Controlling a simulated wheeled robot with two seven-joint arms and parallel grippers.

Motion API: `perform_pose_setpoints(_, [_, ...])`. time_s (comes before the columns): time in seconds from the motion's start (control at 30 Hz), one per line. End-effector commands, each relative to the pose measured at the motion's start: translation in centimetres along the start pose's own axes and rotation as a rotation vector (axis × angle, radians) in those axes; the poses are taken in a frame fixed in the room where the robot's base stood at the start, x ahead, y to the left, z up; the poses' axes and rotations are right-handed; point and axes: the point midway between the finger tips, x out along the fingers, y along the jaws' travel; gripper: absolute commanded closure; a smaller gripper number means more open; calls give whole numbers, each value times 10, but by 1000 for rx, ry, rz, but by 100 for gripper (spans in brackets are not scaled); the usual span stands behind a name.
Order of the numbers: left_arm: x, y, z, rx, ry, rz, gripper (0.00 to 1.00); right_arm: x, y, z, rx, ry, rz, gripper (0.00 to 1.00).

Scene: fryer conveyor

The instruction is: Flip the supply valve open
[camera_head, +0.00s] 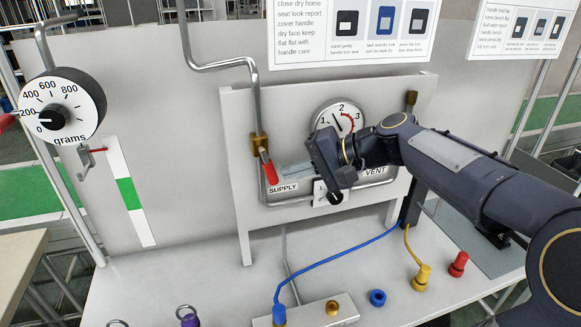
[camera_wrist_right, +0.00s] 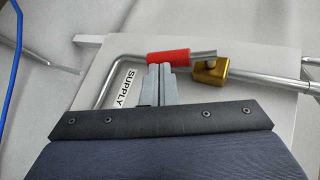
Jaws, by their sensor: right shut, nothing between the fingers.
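The supply valve's brass body (camera_head: 258,143) sits on the vertical pipe at the left of the upright panel. Its red handle (camera_head: 268,168) points down and slightly right, close along the pipe, above the SUPPLY label (camera_head: 283,189). In the right wrist view, the red handle (camera_wrist_right: 170,57) lies just beyond my fingertips, with the brass body (camera_wrist_right: 210,70) to the right. My right gripper (camera_head: 284,171) reaches in from the right. Its fingers (camera_wrist_right: 160,68) are shut together, empty, at the handle's side; whether they touch it is unclear. My left gripper is not in view.
A gauge (camera_head: 338,118) and VENT label (camera_head: 375,171) are on the panel, partly behind my right arm. A grams dial (camera_head: 62,108) stands at left. A blue hose (camera_head: 335,258) and coloured fittings (camera_head: 422,277) occupy the bench below.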

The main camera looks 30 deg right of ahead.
Motion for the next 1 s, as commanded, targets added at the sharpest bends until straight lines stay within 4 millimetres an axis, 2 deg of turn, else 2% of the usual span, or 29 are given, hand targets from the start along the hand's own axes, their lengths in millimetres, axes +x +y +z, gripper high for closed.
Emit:
perform_pose_setpoints(0.13, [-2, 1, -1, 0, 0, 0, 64, 8, -2, 0, 0, 0, 0, 100])
perform_pose_setpoints(0.5, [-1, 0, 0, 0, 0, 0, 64, 10, -2, 0, 0, 0, 0, 100])
perform_pose_setpoints(0.83, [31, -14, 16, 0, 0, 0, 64, 23, 9, 5, 45, -26, -75, 100])
perform_pose_setpoints(1.0, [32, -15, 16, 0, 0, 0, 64, 24, 4, 7, 49, -28, -81, 100])
